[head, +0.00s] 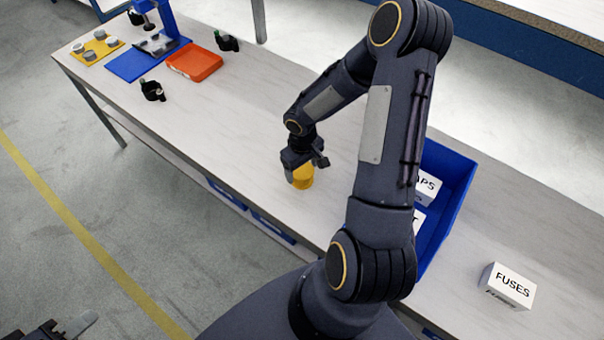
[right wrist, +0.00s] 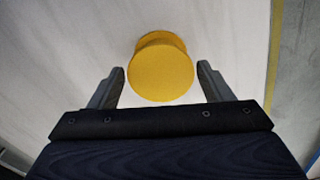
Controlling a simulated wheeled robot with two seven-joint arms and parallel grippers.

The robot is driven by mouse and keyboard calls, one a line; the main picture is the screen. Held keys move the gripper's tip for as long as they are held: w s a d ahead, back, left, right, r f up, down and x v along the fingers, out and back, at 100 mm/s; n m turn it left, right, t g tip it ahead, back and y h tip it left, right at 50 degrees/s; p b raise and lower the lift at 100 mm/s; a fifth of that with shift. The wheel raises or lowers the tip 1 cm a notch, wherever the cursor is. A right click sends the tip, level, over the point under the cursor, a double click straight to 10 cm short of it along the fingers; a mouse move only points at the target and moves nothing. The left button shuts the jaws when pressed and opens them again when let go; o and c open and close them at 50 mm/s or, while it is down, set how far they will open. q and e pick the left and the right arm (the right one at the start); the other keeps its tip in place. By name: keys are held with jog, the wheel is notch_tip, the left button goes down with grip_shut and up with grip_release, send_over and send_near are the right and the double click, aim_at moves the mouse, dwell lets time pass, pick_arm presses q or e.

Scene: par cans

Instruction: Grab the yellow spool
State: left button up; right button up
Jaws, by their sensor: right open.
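The yellow spool (head: 303,179) stands on the long bench, right under my right gripper (head: 304,170). In the right wrist view the spool (right wrist: 161,72) shows its round yellow top, centred between the two fingertips of my right gripper (right wrist: 160,75). The fingers are apart, one on each side, with a gap to the spool at both sides. How deep they reach along it I cannot tell. In the head view the gripper hides part of the spool. My left gripper (head: 62,331) is partly cut off at the bottom left corner, away from the bench.
A blue bin (head: 446,200) with white labelled boxes stands right of my right arm, partly hidden by it. A white FUSES box (head: 508,286) is at the lower right. An orange tray (head: 195,62), a blue fixture (head: 134,65) and small dark items (head: 152,91) lie farther along. The bench left of the spool is clear.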

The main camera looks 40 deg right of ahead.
jog(key=shift+f, duration=1.45)
jog(key=c, duration=0.8)
jog(key=shift+r, duration=0.1)
jog(key=shift+c, duration=0.2)
